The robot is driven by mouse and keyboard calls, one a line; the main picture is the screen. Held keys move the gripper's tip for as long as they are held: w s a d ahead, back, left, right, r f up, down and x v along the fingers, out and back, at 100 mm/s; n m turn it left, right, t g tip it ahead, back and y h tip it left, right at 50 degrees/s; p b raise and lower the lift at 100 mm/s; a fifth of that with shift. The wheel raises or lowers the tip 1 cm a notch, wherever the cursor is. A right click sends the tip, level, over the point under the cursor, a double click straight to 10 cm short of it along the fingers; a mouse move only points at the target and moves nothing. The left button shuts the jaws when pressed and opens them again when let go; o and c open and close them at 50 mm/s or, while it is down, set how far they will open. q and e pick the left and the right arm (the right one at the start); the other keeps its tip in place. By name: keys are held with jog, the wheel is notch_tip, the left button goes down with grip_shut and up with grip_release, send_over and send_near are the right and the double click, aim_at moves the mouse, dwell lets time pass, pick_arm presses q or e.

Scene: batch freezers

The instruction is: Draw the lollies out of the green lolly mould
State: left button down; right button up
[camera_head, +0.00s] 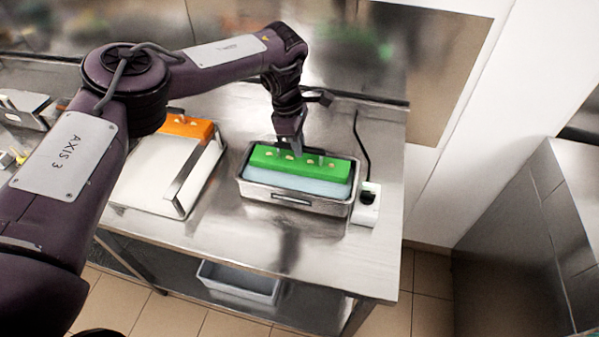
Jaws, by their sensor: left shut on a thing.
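The green lolly mould (262,155) sits in a steel tub (290,199) with pale blue content (300,183) below its top block. A row of small pale spots shows along its top; they look like lollies or sticks, too small to tell. My left gripper (297,151) points down at the middle of the mould's top, by its far edge. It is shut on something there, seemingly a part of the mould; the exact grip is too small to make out. My right gripper is not in view.
An orange mould (186,127) stands behind a steel lidded box (150,178) to the left. A white unit (366,205) with a black cable stands right of the tub. The steel table (265,243) is clear in front. A grey bin (240,283) sits on the lower shelf.

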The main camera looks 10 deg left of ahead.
pick_arm(q)
jog(key=shift+r+p, duration=0.95)
jog(key=shift+r, duration=0.5)
jog(key=shift+r+p, duration=0.9)
jog(key=shift+r, duration=0.3)
jog(key=shift+r+p, duration=0.4)
jog(key=shift+r, duration=2)
jog(key=shift+f, duration=0.1)
